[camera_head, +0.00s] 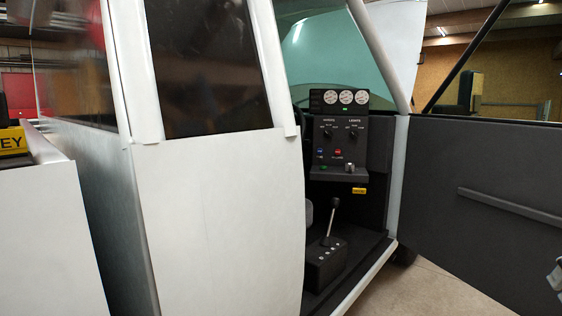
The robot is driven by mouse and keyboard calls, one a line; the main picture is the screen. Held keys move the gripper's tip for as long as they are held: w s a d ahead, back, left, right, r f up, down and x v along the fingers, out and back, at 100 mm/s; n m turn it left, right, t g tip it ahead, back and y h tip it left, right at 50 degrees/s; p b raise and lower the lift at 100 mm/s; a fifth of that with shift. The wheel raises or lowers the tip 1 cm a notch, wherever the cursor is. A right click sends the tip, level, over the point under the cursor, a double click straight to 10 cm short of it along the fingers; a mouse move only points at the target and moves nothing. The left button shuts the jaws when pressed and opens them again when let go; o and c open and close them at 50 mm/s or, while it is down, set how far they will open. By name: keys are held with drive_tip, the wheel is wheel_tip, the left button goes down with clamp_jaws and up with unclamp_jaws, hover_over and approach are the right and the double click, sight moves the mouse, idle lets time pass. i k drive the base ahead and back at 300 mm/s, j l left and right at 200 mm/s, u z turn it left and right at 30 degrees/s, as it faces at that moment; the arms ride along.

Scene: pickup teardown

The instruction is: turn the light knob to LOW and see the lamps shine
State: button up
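The dark control panel (345,147) stands inside the open truck cab, with small white lettering too fine to read surely. Two small dark knobs sit on its upper part, and the right one, under a label that seems to read LIGHTS, is the light knob (353,133). Its exact pointer position is too small to tell. The other knob (327,133) is to its left. No headlamps of the truck show in this view. My gripper cannot be made out; a small grey piece at the right edge is cut off and I cannot tell what it is.
Three round gauges (346,97) sit above the panel. Below are blue and red buttons, a silver knob (350,168), a yellow tag (359,190) and a shift lever (331,220). The open door (475,180) stands at right; a white body panel (220,220) fills the left.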

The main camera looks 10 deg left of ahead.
sight(354, 135)
drive_tip(key=u, duration=0.7)
drive_tip(key=i+l+u, duration=0.3)
drive_tip(key=u, duration=0.15)
drive_tip(key=i+l+u, duration=0.2)
drive_tip(key=l+u, duration=0.2)
drive_tip(key=l, duration=0.1)
